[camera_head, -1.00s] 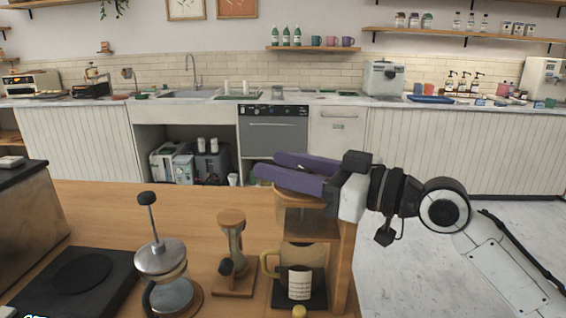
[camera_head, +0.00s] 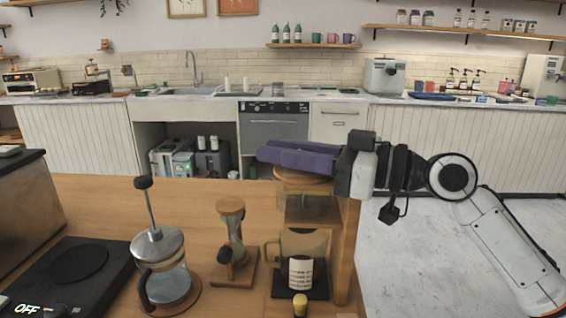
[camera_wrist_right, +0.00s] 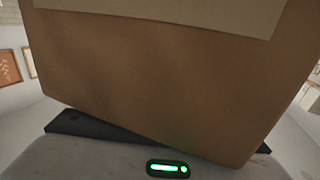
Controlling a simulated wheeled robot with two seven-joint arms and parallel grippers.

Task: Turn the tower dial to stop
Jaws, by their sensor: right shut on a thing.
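The wooden drip tower (camera_head: 345,240) stands at the right of the wooden counter, with a glass carafe with a label (camera_head: 297,245) on its dark base. My right gripper (camera_head: 283,155), with purple fingers, is at the tower's round wooden top (camera_head: 303,182) and shut on a wooden part there. The fingers hide most of that part. In the right wrist view, a large brown surface (camera_wrist_right: 160,75) fills the space before the camera. No dial can be made out clearly. A small yellow-topped piece (camera_head: 299,303) stands before the base; I cannot tell whether it is a dial. My left gripper is not in view.
A French press (camera_head: 160,250) and a wooden hourglass-shaped stand (camera_head: 232,245) stand left of the tower. A black hot plate (camera_head: 105,260) is further left, with "OFF" lettering near the bottom left corner. Floor shows beyond the counter's right edge.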

